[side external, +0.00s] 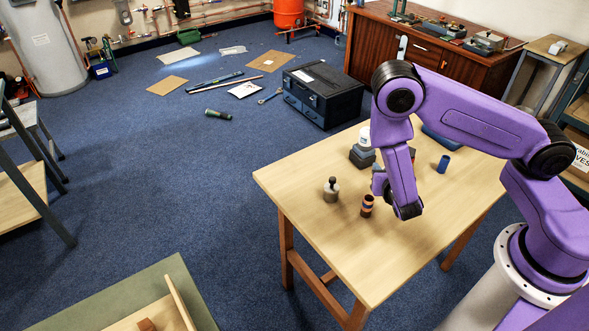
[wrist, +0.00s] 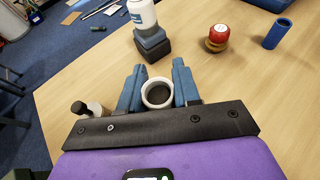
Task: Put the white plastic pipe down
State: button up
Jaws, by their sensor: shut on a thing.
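The white plastic pipe (wrist: 158,93) shows in the wrist view as a pale ring with a dark bore, seen from its open end. My gripper (wrist: 157,90) is shut on it, with one blue-grey finger on each side. In the side view my gripper (side external: 379,184) is low over the wooden table (side external: 290,180), mostly hidden by my own purple wrist. I cannot make out the pipe there. I cannot tell whether its lower end touches the table.
A small dark-capped bottle (side external: 331,190) and a banded copper-brown piece (side external: 367,205) stand close to my gripper. A white bottle (wrist: 142,14) sits on a dark block (wrist: 153,44). A red-topped piece (wrist: 218,35) and blue cylinder (wrist: 278,33) stand beyond. The table's front is clear.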

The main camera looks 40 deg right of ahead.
jog(key=w+a+r+n+t+y, duration=0.1)
jog(key=w+a+r+n+y, duration=0.25)
jog(key=w+a, duration=0.2)
jog(key=w+a+r+n+t+y, duration=0.2)
jog(key=w+a+n+y, duration=0.25)
jog(key=w, duration=0.25)
send_over(289, 166)
jog(key=shift+m, duration=0.3)
notch_tip(289, 166, down, 10)
jog(key=shift+f, duration=1.65)
jog(key=o, duration=1)
jog(key=shift+f, duration=0.1)
